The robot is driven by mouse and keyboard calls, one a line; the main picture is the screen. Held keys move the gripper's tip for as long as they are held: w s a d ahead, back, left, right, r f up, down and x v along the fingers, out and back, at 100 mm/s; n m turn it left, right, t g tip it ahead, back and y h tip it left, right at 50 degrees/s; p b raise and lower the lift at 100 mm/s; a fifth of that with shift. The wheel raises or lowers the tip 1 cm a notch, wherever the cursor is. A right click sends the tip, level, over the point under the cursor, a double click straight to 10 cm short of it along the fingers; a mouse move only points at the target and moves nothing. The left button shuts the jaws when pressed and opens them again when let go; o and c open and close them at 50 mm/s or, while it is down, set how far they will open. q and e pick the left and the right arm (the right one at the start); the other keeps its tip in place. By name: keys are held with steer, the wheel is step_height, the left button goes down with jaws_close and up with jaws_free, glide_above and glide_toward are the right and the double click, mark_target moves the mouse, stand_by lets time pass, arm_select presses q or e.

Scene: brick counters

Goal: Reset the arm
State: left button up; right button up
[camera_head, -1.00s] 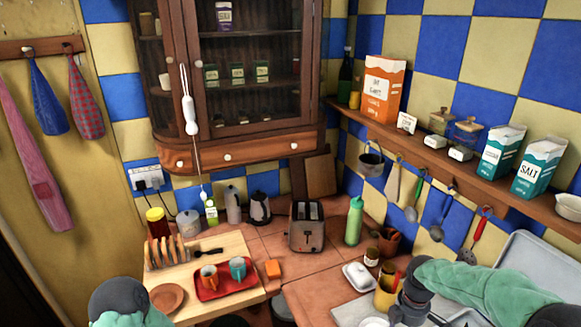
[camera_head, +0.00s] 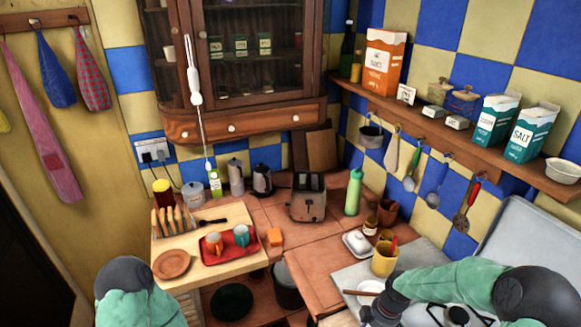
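My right arm (camera_head: 455,288) comes in from the lower right in the head view. Its wrist and dark gripper (camera_head: 378,312) are at the bottom edge, beside a white plate and the yellow mug. The fingertips are too cut off to show whether they are open or shut. My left arm (camera_head: 135,290) shows only as a green link with a dark joint at the lower left. The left gripper is outside the frame.
The yellow mug (camera_head: 385,260), butter dish (camera_head: 357,244), toaster (camera_head: 308,197) and green bottle (camera_head: 353,192) stand on the tiled counter. A red tray (camera_head: 229,246) with two cups lies on the wooden board (camera_head: 200,275). Utensils hang under the shelf (camera_head: 450,137).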

steer(key=s+a+f+m+b, duration=0.2)
steer(key=s+a+f+m, duration=0.2)
steer(key=f, duration=0.3)
steer(key=s+a+f+m+y+b, duration=0.1)
steer(key=s+a+f+m+b, duration=0.1)
steer(key=s+a+f+m, duration=0.3)
steer(key=s+a+f+m+y+b, duration=0.1)
steer(key=s+a+f+m, duration=0.3)
steer(key=f, duration=0.5)
steer(key=s+b, duration=0.1)
steer(key=s, duration=0.1)
steer(key=shift+s+a+f+m+t, duration=0.2)
steer(key=shift+s+f+m+t, duration=0.1)
steer(key=shift+s+f+m, duration=0.1)
